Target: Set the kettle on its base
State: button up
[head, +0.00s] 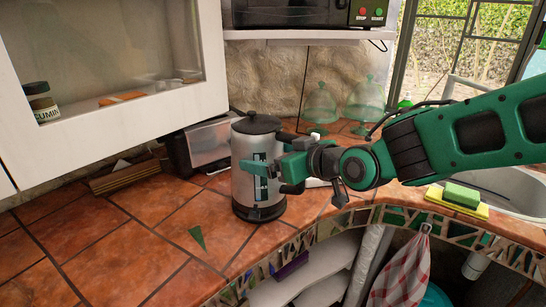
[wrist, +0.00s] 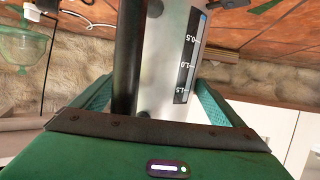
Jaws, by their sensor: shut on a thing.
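The kettle (head: 242,183) is a steel cylinder with a black lid and a dark bottom band, upright at the counter's front right in the head view. My gripper (head: 266,165) is at its right side, shut on it. In the wrist view, the steel body (wrist: 160,60) with its water gauge and the black upright handle show between my two green fingers (wrist: 155,100). The exact contact is partly hidden. A dark ring (head: 257,212) shows at the kettle's foot; I cannot tell whether it is the separate base or part of the kettle.
A toaster-like metal box (head: 205,143) stands behind the kettle. Glass domes (head: 320,105) are at the back. A sponge (head: 461,195) lies by the sink at right. The tiled counter (head: 130,245) is clear at front left; its curved edge is close to the kettle.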

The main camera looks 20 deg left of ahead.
jog(key=shift+f, duration=0.35)
dwell(0.4)
jog(key=o, duration=1.8)
jog(key=shift+f, duration=0.3)
jog(key=v, duration=1.1)
jog(key=shift+w+d, duration=0.1)
